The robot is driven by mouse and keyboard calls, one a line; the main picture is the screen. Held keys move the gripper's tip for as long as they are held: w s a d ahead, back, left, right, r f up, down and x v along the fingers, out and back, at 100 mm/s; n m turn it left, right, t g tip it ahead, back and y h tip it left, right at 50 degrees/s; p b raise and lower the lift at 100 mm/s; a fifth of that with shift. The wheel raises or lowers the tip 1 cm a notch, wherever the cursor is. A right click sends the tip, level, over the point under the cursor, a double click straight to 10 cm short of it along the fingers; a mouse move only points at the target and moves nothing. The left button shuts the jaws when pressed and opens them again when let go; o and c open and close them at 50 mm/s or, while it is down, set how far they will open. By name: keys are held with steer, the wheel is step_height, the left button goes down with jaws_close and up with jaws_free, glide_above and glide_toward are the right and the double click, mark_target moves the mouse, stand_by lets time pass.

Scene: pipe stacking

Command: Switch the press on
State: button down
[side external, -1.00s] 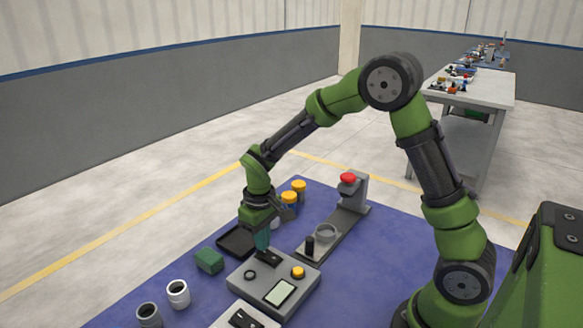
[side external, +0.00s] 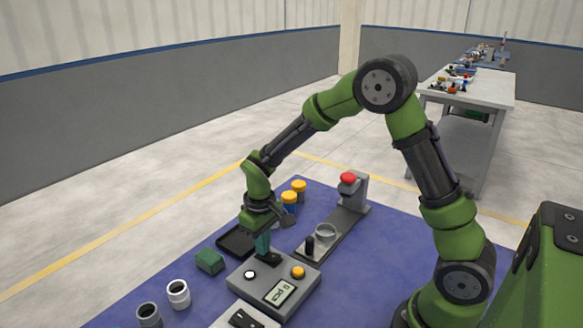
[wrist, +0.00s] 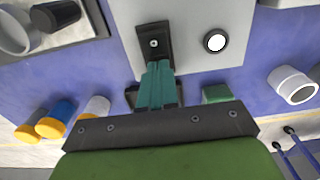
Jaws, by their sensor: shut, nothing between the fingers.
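A grey control box (side external: 247,286) stands on the blue mat. It has a black switch (side external: 270,259), a round lamp (side external: 250,274), a yellow button (side external: 298,272) and a small display (side external: 281,293). The lamp is lit white and the display reads what looks like "0 pcs". My gripper (side external: 263,252) points down at the switch, with its teal fingers shut and empty. In the wrist view the fingertips (wrist: 158,70) are at the near end of the switch (wrist: 153,42), and the lit lamp (wrist: 215,41) is to the right. I cannot tell whether they touch.
A grey stand with a red knob (side external: 348,178) is behind, with a ring (side external: 325,233) and black cylinder (side external: 310,245) on its base. A green block (side external: 209,261), dark tray (side external: 236,240), pale pipe pieces (side external: 178,294) and yellow-capped containers (side external: 289,197) are around.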

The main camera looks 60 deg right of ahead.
step_height(320, 180, up, 7)
stand_by(0.8)
